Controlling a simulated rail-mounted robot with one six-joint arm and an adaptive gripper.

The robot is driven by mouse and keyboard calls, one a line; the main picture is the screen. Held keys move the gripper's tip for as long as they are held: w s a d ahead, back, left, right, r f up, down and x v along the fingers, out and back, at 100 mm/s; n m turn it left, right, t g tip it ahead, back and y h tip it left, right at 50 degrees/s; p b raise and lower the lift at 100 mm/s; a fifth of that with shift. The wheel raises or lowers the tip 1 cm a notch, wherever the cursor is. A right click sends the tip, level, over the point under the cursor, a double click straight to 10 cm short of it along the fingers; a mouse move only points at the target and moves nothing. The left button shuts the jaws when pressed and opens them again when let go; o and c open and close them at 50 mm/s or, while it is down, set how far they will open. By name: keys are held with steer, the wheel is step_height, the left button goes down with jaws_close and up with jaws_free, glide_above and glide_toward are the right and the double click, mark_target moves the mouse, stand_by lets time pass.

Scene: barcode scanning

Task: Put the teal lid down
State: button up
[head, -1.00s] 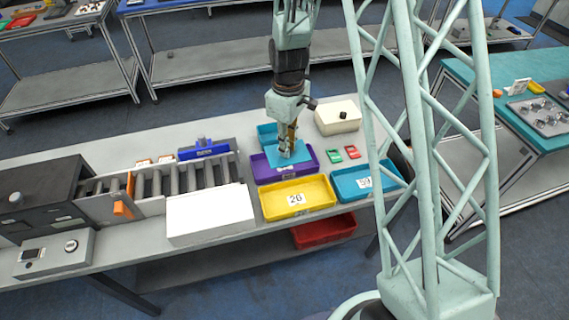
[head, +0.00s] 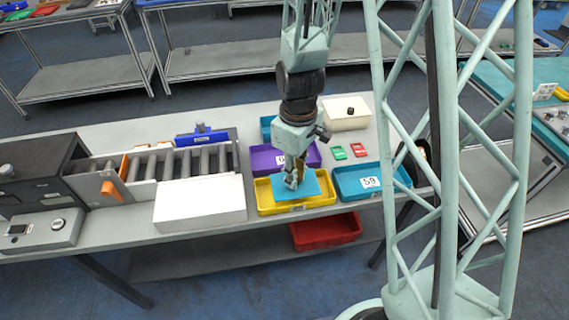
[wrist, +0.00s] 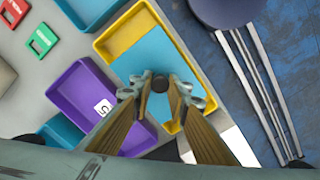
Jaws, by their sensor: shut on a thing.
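The teal lid (head: 309,186) is a flat square panel with a dark round knob (wrist: 160,84) in its middle. My gripper (head: 291,183) is shut on the knob and holds the lid over the yellow bin (head: 264,199). In the wrist view the fingertips (wrist: 160,88) close around the knob, and the lid (wrist: 150,55) covers much of the yellow bin (wrist: 113,38). I cannot tell whether the lid touches the bin's rim.
A purple bin (head: 262,160) stands behind the yellow one. A teal bin (head: 347,181) marked 59 stands to its right, and a white box (head: 200,204) to its left. A cream box with a knob (head: 343,119) stands at the back. A red bin (head: 326,231) sits below.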

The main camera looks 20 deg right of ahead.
steer(key=shift+s, duration=0.2)
stand_by(0.3)
steer(key=w, duration=0.5)
steer(key=w+f, duration=0.1)
steer(key=w, duration=0.4)
steer(key=w+d+b, duration=0.1)
steer(key=w, duration=0.4)
steer(key=shift+d+f, duration=0.1)
steer(key=shift+f, duration=0.15)
steer(key=shift+w, duration=0.15)
steer(key=shift+w, duration=0.3)
steer(key=shift+f+b, duration=0.6)
steer(key=shift+f, duration=1.2)
steer(key=shift+f, duration=0.2)
steer(key=o, duration=0.8)
steer(key=shift+o, duration=0.2)
